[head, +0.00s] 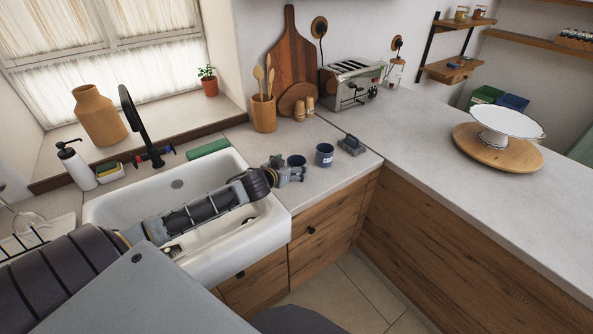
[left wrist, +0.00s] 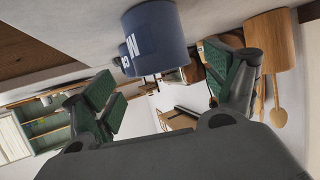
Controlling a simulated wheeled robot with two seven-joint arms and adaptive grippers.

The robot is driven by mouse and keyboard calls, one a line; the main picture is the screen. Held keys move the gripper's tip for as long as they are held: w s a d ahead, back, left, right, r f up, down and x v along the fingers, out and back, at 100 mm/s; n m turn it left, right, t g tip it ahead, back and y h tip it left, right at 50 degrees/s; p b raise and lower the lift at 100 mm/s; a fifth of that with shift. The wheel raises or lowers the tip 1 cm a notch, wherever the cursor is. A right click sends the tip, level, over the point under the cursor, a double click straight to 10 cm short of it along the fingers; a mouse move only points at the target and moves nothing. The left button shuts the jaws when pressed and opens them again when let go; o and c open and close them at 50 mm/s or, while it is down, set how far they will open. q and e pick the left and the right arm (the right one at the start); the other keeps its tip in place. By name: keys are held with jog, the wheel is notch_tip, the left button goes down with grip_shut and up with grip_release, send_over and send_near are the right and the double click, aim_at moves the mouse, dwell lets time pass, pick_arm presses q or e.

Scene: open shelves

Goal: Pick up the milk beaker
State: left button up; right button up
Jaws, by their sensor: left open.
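The left cup (head: 296,160) is partly hidden behind my left gripper (head: 296,174). In the left wrist view, which is upside down, a blue lettered cup (left wrist: 155,38) is in front of my left gripper (left wrist: 170,85). The green-padded fingers are apart, with nothing between them. My right gripper is not in view.
A wooden utensil pot (head: 263,113) stands behind the cups. My left arm reaches across the white sink (head: 265,235). A toaster (head: 352,84) stands farther back. The right counter is mostly clear around a cake stand (head: 507,122).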

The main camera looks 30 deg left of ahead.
aim_at(300, 160)
pick_arm(q)
jog(key=shift+w, duration=0.1)
jog(key=shift+p+x, duration=0.4)
jog(key=shift+x, duration=2.1)
jog(key=shift+a, duration=0.15)
jog(key=c, duration=1.2)
jog(key=shift+r, duration=5)
